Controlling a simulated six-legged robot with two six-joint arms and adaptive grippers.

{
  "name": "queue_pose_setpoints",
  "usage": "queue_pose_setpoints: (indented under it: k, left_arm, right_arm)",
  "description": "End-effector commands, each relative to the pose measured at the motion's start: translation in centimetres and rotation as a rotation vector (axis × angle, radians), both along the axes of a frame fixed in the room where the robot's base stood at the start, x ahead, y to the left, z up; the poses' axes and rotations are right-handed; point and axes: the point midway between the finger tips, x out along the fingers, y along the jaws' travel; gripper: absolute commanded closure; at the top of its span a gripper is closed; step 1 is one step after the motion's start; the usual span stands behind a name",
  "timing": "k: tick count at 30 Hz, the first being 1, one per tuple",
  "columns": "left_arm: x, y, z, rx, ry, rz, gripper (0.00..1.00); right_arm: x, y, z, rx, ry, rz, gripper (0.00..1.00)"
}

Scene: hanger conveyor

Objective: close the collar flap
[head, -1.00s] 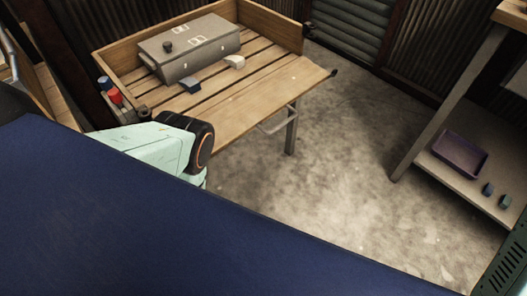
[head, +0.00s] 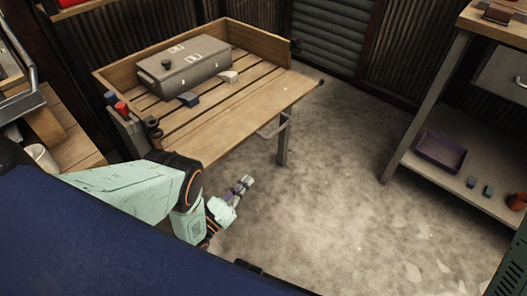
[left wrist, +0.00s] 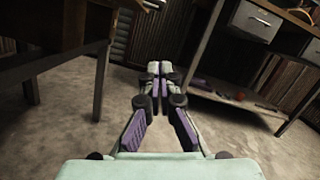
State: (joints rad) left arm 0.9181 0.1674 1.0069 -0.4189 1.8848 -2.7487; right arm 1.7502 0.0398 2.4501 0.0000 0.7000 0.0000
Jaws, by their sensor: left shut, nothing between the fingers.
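My left gripper (head: 243,185) hangs over the open floor in front of the wooden table. In the left wrist view its fingertips (left wrist: 159,68) are together, with nothing between them. I cannot make out a collar flap in either current view. A dark curved shape, perhaps a hanger (left wrist: 296,14), shows at the top right of the left wrist view. My right gripper is not in view.
The slatted wooden table (head: 240,108) holds a grey metal box (head: 190,72) and small blocks. A workbench (head: 425,105) stands at the right, with a purple tray (head: 440,151) on its lower shelf. The floor (head: 330,200) between them is clear.

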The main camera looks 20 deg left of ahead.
Motion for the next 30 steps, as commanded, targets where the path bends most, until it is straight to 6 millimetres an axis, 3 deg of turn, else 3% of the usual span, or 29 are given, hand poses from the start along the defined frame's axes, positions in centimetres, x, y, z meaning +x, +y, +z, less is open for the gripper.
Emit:
queue_pose_setpoints:
  k: [8,23,30]
  left_arm:
    - [1.1,-0.4,0.3,0.086,-0.037,0.018,1.0]
    - [9.2,-3.1,2.1,0.082,-0.036,0.014,1.0]
    - [9.6,-2.4,5.1,0.084,-0.031,0.018,1.0]
  right_arm:
    - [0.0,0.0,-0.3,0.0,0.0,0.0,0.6]
    - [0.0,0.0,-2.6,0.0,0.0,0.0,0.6]
    - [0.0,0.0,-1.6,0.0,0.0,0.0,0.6]
